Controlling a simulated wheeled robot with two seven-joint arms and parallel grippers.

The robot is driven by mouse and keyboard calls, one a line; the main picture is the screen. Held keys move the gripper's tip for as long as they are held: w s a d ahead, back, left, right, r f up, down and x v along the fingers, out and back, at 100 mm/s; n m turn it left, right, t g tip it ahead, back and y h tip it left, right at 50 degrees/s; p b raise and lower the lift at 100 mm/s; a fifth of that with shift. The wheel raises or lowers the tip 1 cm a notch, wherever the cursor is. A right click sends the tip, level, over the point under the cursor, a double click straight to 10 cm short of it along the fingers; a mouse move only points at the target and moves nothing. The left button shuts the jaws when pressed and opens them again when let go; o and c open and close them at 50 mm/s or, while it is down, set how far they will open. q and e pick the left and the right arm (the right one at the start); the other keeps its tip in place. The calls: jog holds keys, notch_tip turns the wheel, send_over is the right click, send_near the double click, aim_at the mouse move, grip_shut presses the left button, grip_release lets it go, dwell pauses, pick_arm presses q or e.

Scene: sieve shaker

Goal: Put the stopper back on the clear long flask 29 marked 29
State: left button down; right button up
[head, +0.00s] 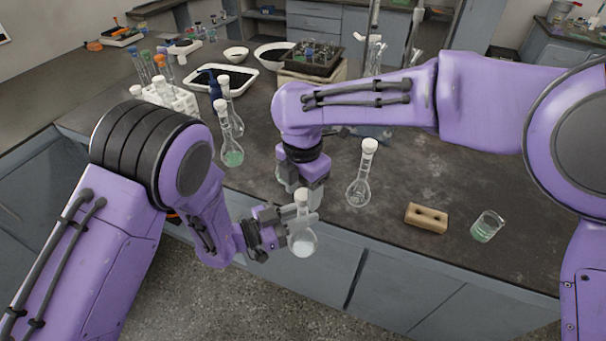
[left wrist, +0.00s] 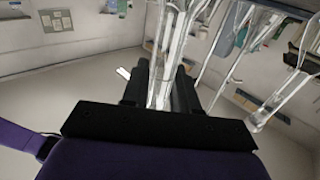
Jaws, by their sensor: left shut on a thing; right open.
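My left gripper (head: 290,230) is shut on the neck of a clear long-necked flask (head: 303,243), held roughly upright in front of the bench edge. Its round body looks whitish. A white stopper (head: 301,195) shows at the top of the neck; I cannot tell whether it is fully seated. In the left wrist view the clear neck (left wrist: 165,70) runs between the dark fingers (left wrist: 160,90). My right gripper (head: 299,187) is open, pointing down close to the stopper and partly hidden by its own wrist. No marking 29 can be read.
A stoppered clear flask (head: 358,188) stands on the bench to the right, and another with green liquid (head: 232,157) to the left. A tube rack (head: 170,98) and a white tray (head: 228,77) stand behind.

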jog(key=shift+f, duration=0.6)
grip_shut()
jog(key=m, duration=0.5)
jog(key=shift+m, duration=0.3)
jog(key=m, duration=0.4)
jog(key=shift+m, duration=0.3)
